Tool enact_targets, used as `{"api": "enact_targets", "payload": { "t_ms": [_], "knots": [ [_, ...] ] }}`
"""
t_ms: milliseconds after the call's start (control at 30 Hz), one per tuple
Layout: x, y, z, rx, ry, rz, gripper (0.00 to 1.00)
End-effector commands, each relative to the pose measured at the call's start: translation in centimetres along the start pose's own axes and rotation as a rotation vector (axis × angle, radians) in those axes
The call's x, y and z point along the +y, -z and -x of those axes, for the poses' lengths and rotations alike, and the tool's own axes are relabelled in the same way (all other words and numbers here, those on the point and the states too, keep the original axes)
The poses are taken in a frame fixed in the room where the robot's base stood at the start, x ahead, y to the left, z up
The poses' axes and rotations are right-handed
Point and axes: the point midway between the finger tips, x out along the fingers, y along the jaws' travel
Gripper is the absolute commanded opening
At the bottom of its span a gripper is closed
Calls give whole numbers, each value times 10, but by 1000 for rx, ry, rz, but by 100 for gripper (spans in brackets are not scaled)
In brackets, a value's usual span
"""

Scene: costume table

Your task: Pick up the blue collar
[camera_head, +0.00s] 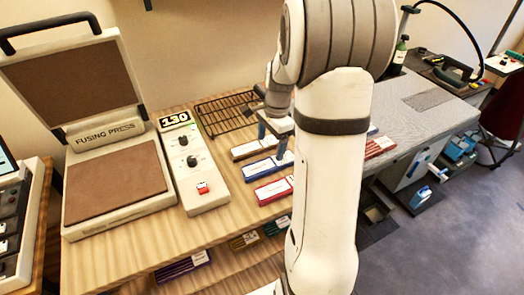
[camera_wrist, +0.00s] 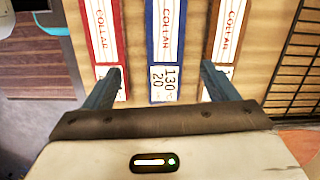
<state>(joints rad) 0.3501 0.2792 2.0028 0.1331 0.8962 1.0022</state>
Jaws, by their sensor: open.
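The blue collar (camera_head: 258,169) lies on the wooden table between a brown collar (camera_head: 246,151) and a red collar (camera_head: 270,191). In the wrist view the blue collar (camera_wrist: 164,40) runs up the middle, with a label reading "130 20" at its near end. My gripper (camera_wrist: 162,72) is open and empty, with one finger on each side of the blue collar's strip. The fingers overlap the near ends of the red collar (camera_wrist: 102,35) and the brown collar (camera_wrist: 229,35) in the picture. In the head view my gripper (camera_head: 275,142) is over the collars, and my arm hides part of the table.
A fusing press (camera_head: 112,190) stands at the left, beside a control box (camera_head: 193,165) showing 130. A black wire rack (camera_head: 225,110) lies behind the collars. More coloured pieces show on a lower shelf. Bare table lies in front of the control box.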

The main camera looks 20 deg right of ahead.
Motion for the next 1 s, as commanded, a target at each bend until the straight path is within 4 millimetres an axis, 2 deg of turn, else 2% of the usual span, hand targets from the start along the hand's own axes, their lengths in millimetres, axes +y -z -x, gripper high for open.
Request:
{"api": "enact_targets", "payload": {
  "t_ms": [33, 167, 467, 700, 1000],
  "knots": [
    [-2, 7, -4, -7, -5, -40, 80],
    [-5, 14, -14, -14, -10, -94, 80],
    [-6, 16, -47, -15, -13, -98, 80],
    [-7, 17, -82, -15, -12, -99, 80],
    [-7, 18, -88, -13, -8, -98, 80]
  ]
}}
